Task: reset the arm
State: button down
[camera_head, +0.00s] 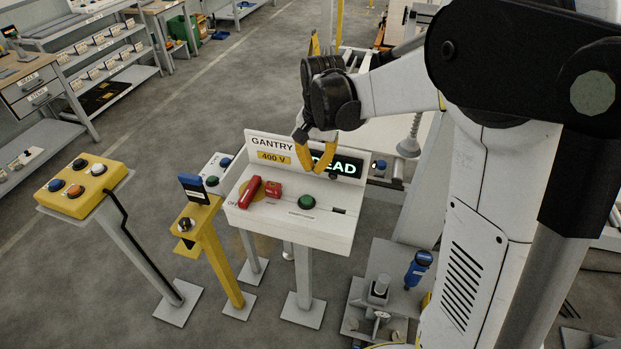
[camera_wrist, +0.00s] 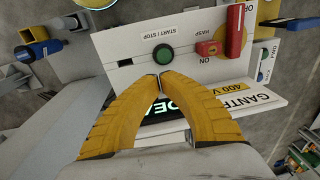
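My gripper (camera_head: 318,172) has curved yellow fingers. It hangs in front of the upright back plate of the white gantry panel (camera_head: 330,232). In the wrist view, the fingertips (camera_wrist: 160,80) meet with nothing visible between them, just below the green START/STOP button (camera_wrist: 164,54); I cannot tell the gap to the panel. In the head view, the panel's red handle (camera_head: 250,191) lies by the OFF mark, beside a red hasp block (camera_head: 273,188). The green button (camera_head: 306,202) is to their right.
A yellow button box (camera_head: 82,187) stands on a post at left. A yellow post (camera_head: 217,250) with a blue-topped device stands between it and the panel. A grey suction cup (camera_head: 409,147) hangs to the right of my gripper. Shelves (camera_head: 100,60) line the back left; open floor lies before them.

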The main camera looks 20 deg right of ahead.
dwell(0.3)
jog(key=s+a+f+n+t+b, duration=0.1)
jog(key=s+f+n+t+b, duration=0.1)
jog(key=s+b, duration=0.4)
jog(key=s+f+n+t+b, duration=0.3)
jog(key=s+b, duration=0.4)
jog(key=s, duration=0.6)
jog(key=shift+s+a+f+n+t+b, duration=0.3)
jog(key=shift+n+t, duration=0.3)
jog(key=shift+n, duration=0.5)
jog(key=shift+w, duration=0.1)
dwell(0.7)
